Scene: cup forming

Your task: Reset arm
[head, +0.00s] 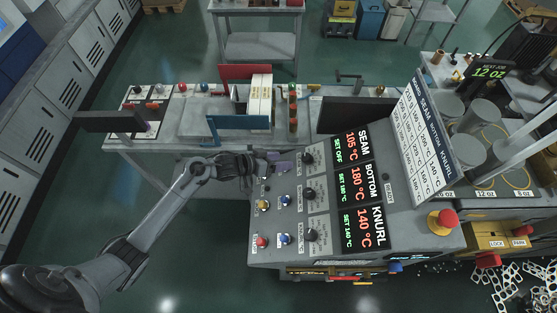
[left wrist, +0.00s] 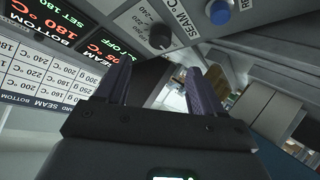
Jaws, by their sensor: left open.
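My left arm comes in from the lower left in the head view. Its gripper (head: 280,161) is at the upper left edge of the control panel (head: 285,220), beside the top black knob (head: 308,158). In the left wrist view the two purple-grey fingers (left wrist: 163,90) stand apart with nothing between them. The SEAM knob (left wrist: 160,37) and a blue button (left wrist: 219,12) lie just beyond the fingertips; I cannot tell whether anything touches. The displays read SEAM 105 °C, BOTTOM 180 °C and KNURL 140 °C (head: 364,228). My right gripper is not in view.
A red mushroom button (head: 447,218) stands at the panel's right. A settings chart (head: 425,130) rises behind the displays. A workbench (head: 190,135) with a blue-framed fixture (head: 240,123) lies beyond my arm. Floor at the lower left is open around my arm.

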